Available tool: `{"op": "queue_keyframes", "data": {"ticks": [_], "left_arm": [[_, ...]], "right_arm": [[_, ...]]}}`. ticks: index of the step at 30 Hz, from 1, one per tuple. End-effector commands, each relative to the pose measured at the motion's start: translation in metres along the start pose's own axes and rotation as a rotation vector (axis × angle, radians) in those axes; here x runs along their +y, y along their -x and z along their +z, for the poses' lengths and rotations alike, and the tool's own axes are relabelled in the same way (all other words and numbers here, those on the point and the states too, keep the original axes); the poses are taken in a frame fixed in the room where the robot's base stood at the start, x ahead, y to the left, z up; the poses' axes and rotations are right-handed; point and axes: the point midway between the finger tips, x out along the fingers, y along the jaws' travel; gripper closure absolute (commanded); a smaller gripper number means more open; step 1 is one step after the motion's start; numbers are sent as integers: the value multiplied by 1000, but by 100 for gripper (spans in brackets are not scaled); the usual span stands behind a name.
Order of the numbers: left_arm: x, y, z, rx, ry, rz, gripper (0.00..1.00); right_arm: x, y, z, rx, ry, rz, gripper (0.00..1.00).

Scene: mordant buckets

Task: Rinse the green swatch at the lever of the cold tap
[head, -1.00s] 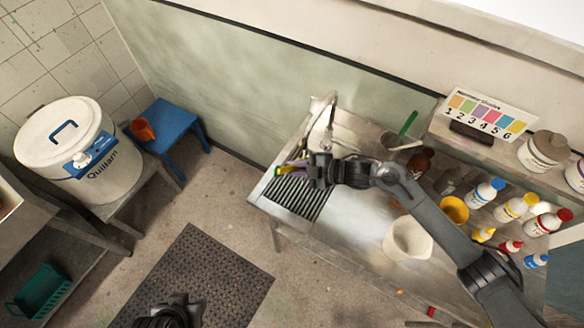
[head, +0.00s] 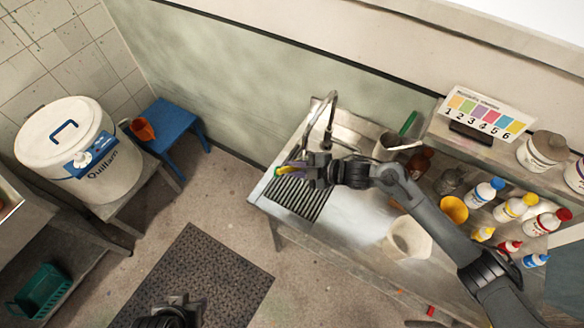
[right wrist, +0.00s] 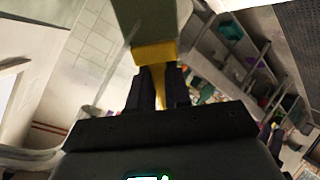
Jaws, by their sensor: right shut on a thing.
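My right gripper (head: 312,172) reaches over the left part of the steel sink bench. It is shut on a yellow piece (right wrist: 153,54), and the dull green swatch (right wrist: 145,18) extends beyond this piece in the right wrist view. In the head view the swatch (head: 278,171) is a small green patch at the left end of the yellow, above the drain rack (head: 297,198). The cold tap (head: 331,105) rises behind the gripper with a curved spout. I cannot make out its lever. My left gripper (head: 175,310) is at the bottom edge, its jaws unclear.
A white beaker (head: 408,238), a yellow cup (head: 453,209) and several bottles stand at the right of the bench. A grey pot (head: 388,148) stands behind my right arm. A white lidded bucket (head: 95,170), a blue stool (head: 168,125) and a floor mat (head: 215,285) are at left.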

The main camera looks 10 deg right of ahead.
Motion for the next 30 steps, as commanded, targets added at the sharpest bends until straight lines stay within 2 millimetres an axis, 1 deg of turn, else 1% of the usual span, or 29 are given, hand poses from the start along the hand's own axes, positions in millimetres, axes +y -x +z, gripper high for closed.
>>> {"op": "queue_keyframes", "data": {"ticks": [8, 20, 30], "left_arm": [[0, 0, 0, 0, -1, -1, 58], [-3, 4, 0, -2, -12, -10, 58], [-3, 3, 0, -2, -11, -9, 58]], "right_arm": [[1, 1, 0, 1, 0, 1, 100], [-3, -3, -8, 2, 0, 2, 100], [-2, -2, -4, 1, 0, 1, 100]]}}
